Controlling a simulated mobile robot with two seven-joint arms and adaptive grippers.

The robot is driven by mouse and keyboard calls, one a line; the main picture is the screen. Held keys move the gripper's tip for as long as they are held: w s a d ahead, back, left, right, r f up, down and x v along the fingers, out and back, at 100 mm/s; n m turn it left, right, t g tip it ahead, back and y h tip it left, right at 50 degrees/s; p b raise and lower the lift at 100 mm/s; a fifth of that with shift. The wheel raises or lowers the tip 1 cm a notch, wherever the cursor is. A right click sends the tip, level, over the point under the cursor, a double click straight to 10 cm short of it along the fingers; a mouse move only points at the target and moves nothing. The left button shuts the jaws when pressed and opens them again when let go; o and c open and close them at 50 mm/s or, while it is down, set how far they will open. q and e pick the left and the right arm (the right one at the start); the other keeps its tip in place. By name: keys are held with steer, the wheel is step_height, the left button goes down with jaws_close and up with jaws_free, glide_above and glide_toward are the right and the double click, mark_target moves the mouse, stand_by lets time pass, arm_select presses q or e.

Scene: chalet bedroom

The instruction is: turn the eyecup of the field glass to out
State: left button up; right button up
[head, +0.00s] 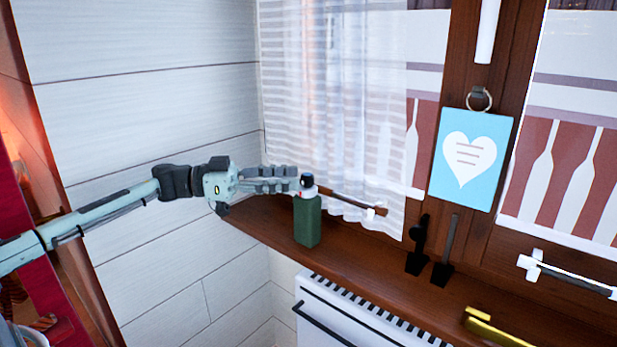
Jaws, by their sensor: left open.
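The field glass (307,222) looks like a small dark green upright block on the wooden window sill. On its top are a whitish and red ring and a dark round eyecup (306,181). My left gripper (297,181) comes in level from the left, with its open fingers at the eyecup's left side. I cannot tell whether the fingers touch it or reach around it. The eyecup's exact setting is too small to read. My right gripper is not in view.
A brown rod with a white end (375,211) lies behind the field glass by the curtain (335,90). Two dark upright pieces (418,250) and a yellow object (492,328) are to the right on the sill (355,262). A slotted white heater (340,310) is below. A blue heart card (472,160) hangs above.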

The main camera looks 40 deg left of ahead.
mark_target(308, 174)
arm_select(q)
steer(key=shift+x, duration=2.35)
jaws_close()
